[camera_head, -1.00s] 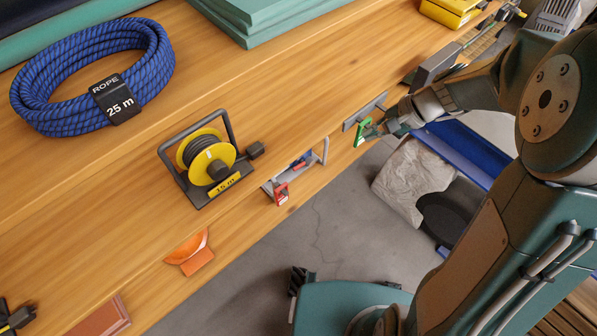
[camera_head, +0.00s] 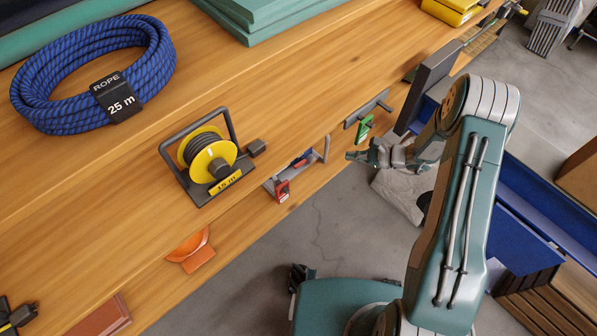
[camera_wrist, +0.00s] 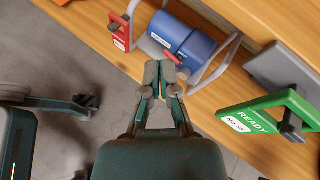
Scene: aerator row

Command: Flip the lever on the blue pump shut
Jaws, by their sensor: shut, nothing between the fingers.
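The blue pump (camera_wrist: 182,40) is a blue cylinder in a light grey frame at the upper middle of the wrist view. A small red lever (camera_wrist: 160,40) seems to lie across its near end; its exact position is hard to tell. A red tag (camera_wrist: 119,30) stands left of the pump. In the head view the pump (camera_head: 301,161) is small at the bench edge, with the red tag (camera_head: 283,190) in front. My gripper (camera_wrist: 162,70) is shut and empty, appearing just below the pump in the wrist view. In the head view my gripper (camera_head: 353,155) is right of the pump.
A green READY tag (camera_wrist: 262,115) and a grey plate (camera_wrist: 285,68) are to the right in the wrist view. A cable reel (camera_head: 210,158), blue rope (camera_head: 95,75) and orange object (camera_head: 190,250) are on the left in the head view. Open floor lies below the bench edge.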

